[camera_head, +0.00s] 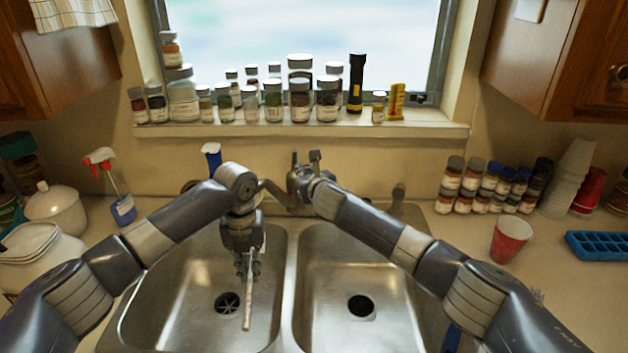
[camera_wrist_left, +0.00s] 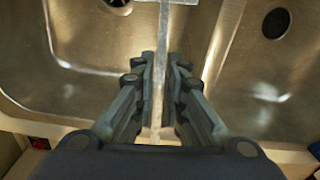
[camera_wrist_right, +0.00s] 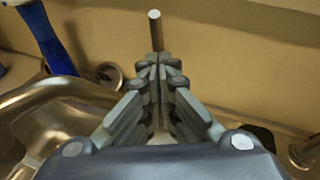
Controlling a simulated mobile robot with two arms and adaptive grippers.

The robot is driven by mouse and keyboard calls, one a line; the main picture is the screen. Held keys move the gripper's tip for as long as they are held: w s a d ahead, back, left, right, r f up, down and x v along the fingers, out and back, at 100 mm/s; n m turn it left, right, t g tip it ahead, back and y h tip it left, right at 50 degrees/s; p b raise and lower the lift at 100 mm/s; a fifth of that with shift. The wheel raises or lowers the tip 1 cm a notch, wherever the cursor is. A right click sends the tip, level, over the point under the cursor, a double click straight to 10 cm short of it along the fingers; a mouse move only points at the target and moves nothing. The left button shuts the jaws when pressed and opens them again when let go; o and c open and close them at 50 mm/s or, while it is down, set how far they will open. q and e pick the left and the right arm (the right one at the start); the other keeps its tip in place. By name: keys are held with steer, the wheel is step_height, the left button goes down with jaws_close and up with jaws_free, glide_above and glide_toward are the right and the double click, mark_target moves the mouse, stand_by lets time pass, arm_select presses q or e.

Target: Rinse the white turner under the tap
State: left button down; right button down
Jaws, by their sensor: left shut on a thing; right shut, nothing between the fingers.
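The white turner (camera_head: 247,305) is held in my left gripper (camera_head: 248,268) and hangs down over the left sink basin, apart from the basin floor. In the left wrist view, its pale handle (camera_wrist_left: 158,95) runs between the shut fingers and its wider end is cut off at the top edge. My right gripper (camera_head: 300,180) is shut and empty beside the tap (camera_head: 273,191). In the right wrist view, a short rod (camera_wrist_right: 155,32) with a pale end stands just beyond the right fingertips (camera_wrist_right: 158,65); contact is unclear. No running water shows.
The right basin (camera_head: 345,265) is empty. Spice jars, a flashlight (camera_head: 356,83) and a yellow item line the windowsill. A red cup (camera_head: 510,240), stacked jars and a blue tray (camera_head: 600,246) stand on the right counter.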

steer(key=r+v, duration=0.1)
steer(key=v, duration=1)
steer(key=shift+w+r, duration=0.15)
stand_by(0.7)
